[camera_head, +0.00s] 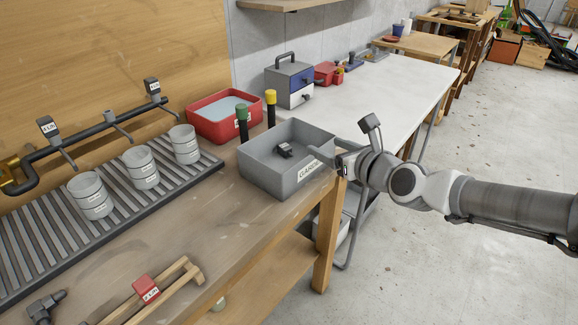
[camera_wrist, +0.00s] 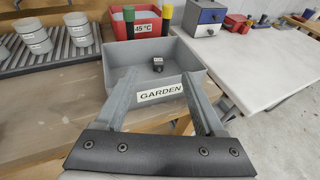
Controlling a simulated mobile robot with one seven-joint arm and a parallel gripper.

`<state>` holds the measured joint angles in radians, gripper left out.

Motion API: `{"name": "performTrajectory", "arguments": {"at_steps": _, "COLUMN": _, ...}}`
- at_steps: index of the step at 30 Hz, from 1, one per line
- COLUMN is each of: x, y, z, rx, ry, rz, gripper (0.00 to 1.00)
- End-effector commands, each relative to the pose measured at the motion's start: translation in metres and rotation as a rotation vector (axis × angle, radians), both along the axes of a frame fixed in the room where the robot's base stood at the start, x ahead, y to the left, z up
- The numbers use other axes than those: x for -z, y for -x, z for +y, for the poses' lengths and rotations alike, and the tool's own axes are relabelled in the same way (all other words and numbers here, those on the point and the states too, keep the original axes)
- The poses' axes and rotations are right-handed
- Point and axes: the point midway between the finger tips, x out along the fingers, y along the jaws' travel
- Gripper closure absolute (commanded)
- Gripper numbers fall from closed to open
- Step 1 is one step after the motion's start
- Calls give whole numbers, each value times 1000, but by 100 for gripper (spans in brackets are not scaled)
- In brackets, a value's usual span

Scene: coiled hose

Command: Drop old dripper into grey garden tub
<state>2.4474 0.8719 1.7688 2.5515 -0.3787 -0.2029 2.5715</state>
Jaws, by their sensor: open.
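The grey garden tub (camera_head: 265,185) stands at the right end of the wooden bench; its white label reads GARDEN in the wrist view (camera_wrist: 120,108). A small dark dripper with a white tag (camera_head: 285,150) lies inside on the tub floor, apart from the walls; it also shows in the wrist view (camera_wrist: 158,64). My gripper (camera_head: 338,150) is at the tub's right side. In the wrist view my gripper (camera_wrist: 157,80) has its fingers spread apart with nothing between them, their tips over the tub's near rim.
A red tub of water (camera_head: 205,128) and green- and yellow-capped posts stand behind the grey tub. Cups (camera_head: 140,166) stand on a slatted rack under a dark pipe (camera_head: 85,132) with tagged drippers. A wooden holder (camera_head: 180,280) with a red block lies in front. The white table (camera_head: 400,85) has free room.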

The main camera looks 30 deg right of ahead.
Motion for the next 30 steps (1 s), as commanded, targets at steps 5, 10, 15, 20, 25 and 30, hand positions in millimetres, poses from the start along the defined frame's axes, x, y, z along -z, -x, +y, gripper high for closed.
{"name": "performTrajectory", "arguments": {"at_steps": 5, "x": 0, "y": 9, "z": 0, "rx": 3, "ry": 1, "rz": -1, "gripper": 29}}
{"name": "performTrajectory", "arguments": {"at_steps": 10, "x": -3, "y": 12, "z": 2, "rx": 1, "ry": 3, "rz": 1, "gripper": 29}}
{"name": "performTrajectory", "arguments": {"at_steps": 15, "x": -4, "y": 13, "z": 2, "rx": 0, "ry": 3, "rz": 1, "gripper": 29}}
{"name": "performTrajectory", "arguments": {"at_steps": 20, "x": -4, "y": 12, "z": 2, "rx": 0, "ry": 3, "rz": 1, "gripper": 29}}
{"name": "performTrajectory", "arguments": {"at_steps": 25, "x": -4, "y": 12, "z": 3, "rx": -2, "ry": 4, "rz": 4, "gripper": 29}}
{"name": "performTrajectory", "arguments": {"at_steps": 30, "x": 6, "y": 0, "z": 20, "rx": -66, "ry": 30, "rz": 68, "gripper": 29}}
